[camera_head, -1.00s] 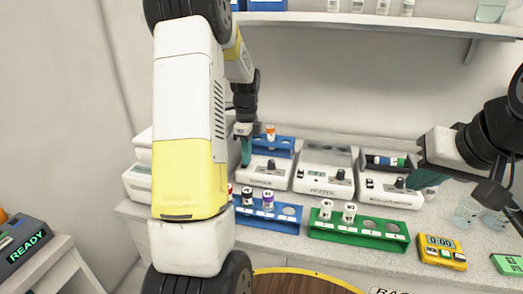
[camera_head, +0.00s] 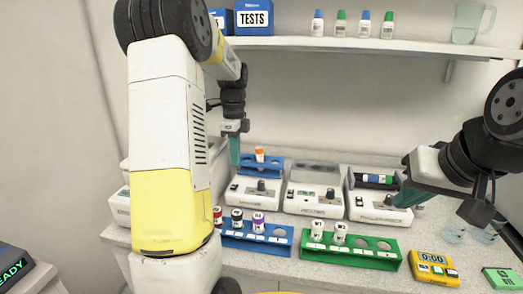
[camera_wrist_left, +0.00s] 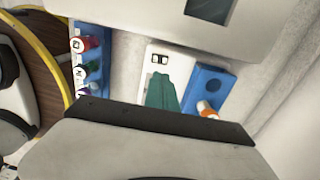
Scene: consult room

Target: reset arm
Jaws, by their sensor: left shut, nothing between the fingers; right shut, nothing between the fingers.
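My left gripper (camera_head: 235,150) hangs fingers down, shut and empty, above the left white device (camera_head: 250,195) and beside the small blue holder with an orange-capped tube (camera_head: 259,154). In the left wrist view its teal fingers (camera_wrist_left: 163,92) show in front of a white device. My left arm fills much of the left side of the head view. My right gripper (camera_head: 405,190) is shut and empty, close to the right end of the right white device (camera_head: 370,205). Whether it touches that device I cannot tell.
A blue rack (camera_head: 265,247) and a green rack (camera_head: 350,254) with capped tubes stand at the counter front. A shelf (camera_head: 380,44) with bottles runs above.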

